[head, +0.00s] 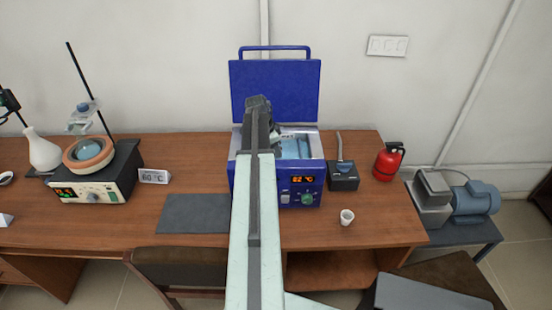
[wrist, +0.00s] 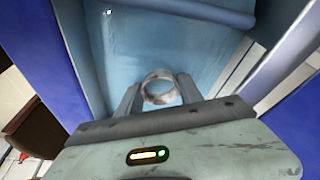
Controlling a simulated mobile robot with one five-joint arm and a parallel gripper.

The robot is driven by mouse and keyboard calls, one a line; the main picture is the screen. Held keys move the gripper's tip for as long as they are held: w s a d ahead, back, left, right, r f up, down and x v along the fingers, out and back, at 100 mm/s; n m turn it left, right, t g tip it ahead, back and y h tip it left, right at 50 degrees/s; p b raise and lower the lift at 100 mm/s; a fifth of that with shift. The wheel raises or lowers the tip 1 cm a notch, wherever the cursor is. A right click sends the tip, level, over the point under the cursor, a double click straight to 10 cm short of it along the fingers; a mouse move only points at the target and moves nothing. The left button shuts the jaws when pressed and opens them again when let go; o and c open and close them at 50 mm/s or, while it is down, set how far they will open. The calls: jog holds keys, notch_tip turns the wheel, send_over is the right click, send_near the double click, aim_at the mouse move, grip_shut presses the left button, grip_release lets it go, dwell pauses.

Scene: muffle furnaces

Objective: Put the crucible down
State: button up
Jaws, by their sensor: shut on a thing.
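My gripper (wrist: 158,98) is shut on a small, round, greyish-white crucible (wrist: 160,76), with one finger on each side of it. The crucible's open rim faces the wrist camera. Behind it in the wrist view is the pale blue interior of the blue box-shaped unit (head: 306,187), whose lid (head: 275,92) stands open. In the head view my arm reaches over this unit, and it hides the held crucible. I cannot tell whether the crucible touches the floor of the unit.
A small white cup (head: 347,218) stands on the wooden table (head: 385,232) at the front right. A dark grey mat (head: 194,213) lies bare left of my arm.

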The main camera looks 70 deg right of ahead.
jog(key=shift+r, duration=0.1)
jog(key=shift+f+b, duration=0.5)
jog(key=shift+f, duration=0.2)
jog(key=o, duration=1.3)
jog(key=shift+r, duration=0.1)
jog(key=p+v, duration=1.2)
jog(key=v, duration=0.1)
jog(key=shift+s+d+r+p, duration=0.1)
jog(key=shift+s+r+p, duration=0.05)
jog(key=shift+p, duration=0.25)
